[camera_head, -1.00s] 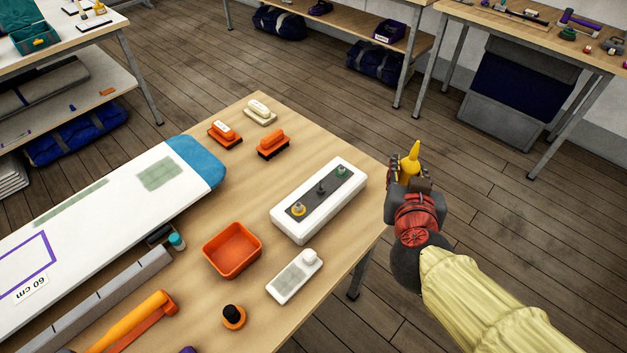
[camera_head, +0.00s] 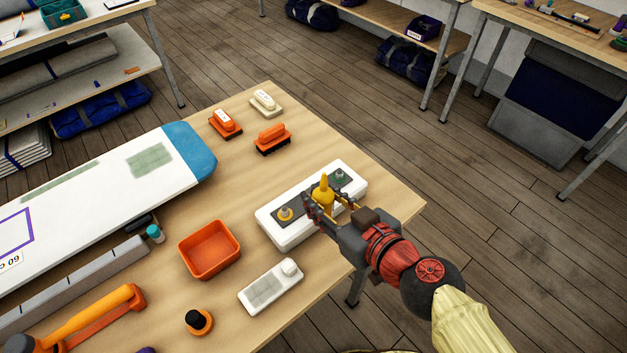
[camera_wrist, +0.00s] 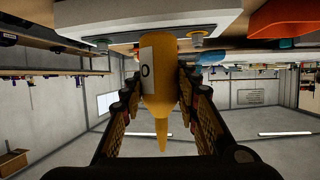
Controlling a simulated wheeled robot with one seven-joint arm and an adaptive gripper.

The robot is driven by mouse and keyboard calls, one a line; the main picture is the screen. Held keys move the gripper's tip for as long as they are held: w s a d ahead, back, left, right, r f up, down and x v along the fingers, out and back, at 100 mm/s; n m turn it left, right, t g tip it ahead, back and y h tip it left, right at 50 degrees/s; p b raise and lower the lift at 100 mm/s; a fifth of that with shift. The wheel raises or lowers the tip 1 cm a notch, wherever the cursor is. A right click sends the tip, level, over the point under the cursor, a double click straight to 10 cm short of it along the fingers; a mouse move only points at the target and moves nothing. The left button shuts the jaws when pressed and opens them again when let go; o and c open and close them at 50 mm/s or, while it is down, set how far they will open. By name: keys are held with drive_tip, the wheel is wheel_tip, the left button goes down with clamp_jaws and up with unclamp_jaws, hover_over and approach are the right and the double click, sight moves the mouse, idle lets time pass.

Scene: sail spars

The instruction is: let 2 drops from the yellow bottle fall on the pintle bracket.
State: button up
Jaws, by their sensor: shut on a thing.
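The yellow bottle (camera_head: 325,195) is in my gripper (camera_head: 330,205), which is shut on it. The bottle stands upright, with its pointed nozzle up. In the wrist view, which is upside down, the bottle (camera_wrist: 159,75) hangs between the fingers. In the head view it overlaps the white block (camera_head: 280,238) with a dark top strip. A yellow-based fitting (camera_head: 285,214) and a green-based fitting (camera_head: 339,175) show on the strip. The middle fitting is hidden behind the bottle. I cannot tell which fitting is the pintle bracket.
An orange bin (camera_head: 182,262) and a white box with a knob (camera_head: 270,288) stand nearby. A white board with a blue end (camera_head: 190,150) lies at the left. The table's right corner is clear.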

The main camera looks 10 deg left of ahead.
drive_tip(key=shift+s+a, duration=0.3)
drive_tip(key=shift+s, duration=0.05)
drive_tip(key=shift+n+g, duration=0.3)
drive_tip(key=shift+g, duration=0.1)
drive_tip(key=shift+w+r+g+h, duration=0.1)
drive_tip(key=shift+w+g+h, duration=0.15)
drive_tip(key=shift+g, duration=0.55)
drive_tip(key=shift+w+a+r+m+g+h, duration=0.1)
drive_tip(key=shift+r+m+g+h, duration=0.1)
drive_tip(key=shift+m+g+h, duration=0.3)
drive_tip(key=shift+w+a+f+g+h, duration=0.15)
drive_tip(key=shift+f+g+h, duration=0.25)
drive_tip(key=shift+g, duration=0.5)
drive_tip(key=shift+w+r+m+g+p, duration=0.2)
drive_tip(key=shift+m+g+p, duration=0.1)
drive_tip(key=shift+g+p, duration=0.2)
drive_tip(key=p, duration=0.3)
drive_tip(key=shift+r+g+h+p, duration=0.25)
drive_tip(key=shift+r+g+p, duration=0.05)
drive_tip(key=shift+g, duration=0.1)
